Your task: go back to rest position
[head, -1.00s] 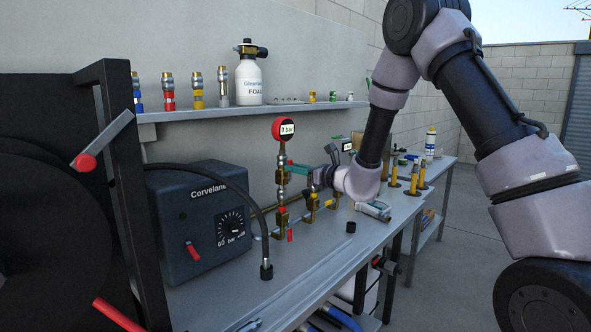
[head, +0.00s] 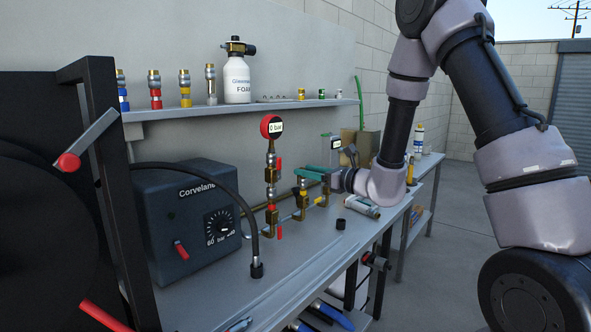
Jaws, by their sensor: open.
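My gripper (head: 308,173) is above the grey bench (head: 285,278), at the end of my arm, which reaches in from the right in the head view. Its teal-green fingers point left and stand apart from the red gauge (head: 271,127) with its "0 bar" display. The gauge stands upright on a brass and steel fitting stack. I see nothing held between the fingers. The finger gap is small and hard to make out at this distance. Brass valve fittings (head: 303,203) stand on the bench just below and beside the fingers.
A dark Corvelane box (head: 185,215) with a dial stands at the left, with a black hose (head: 254,225) hanging beside it. A shelf (head: 200,112) above holds couplings and a foam bottle (head: 237,80). A metal cylinder (head: 362,206) and a black cap (head: 340,224) lie on the bench.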

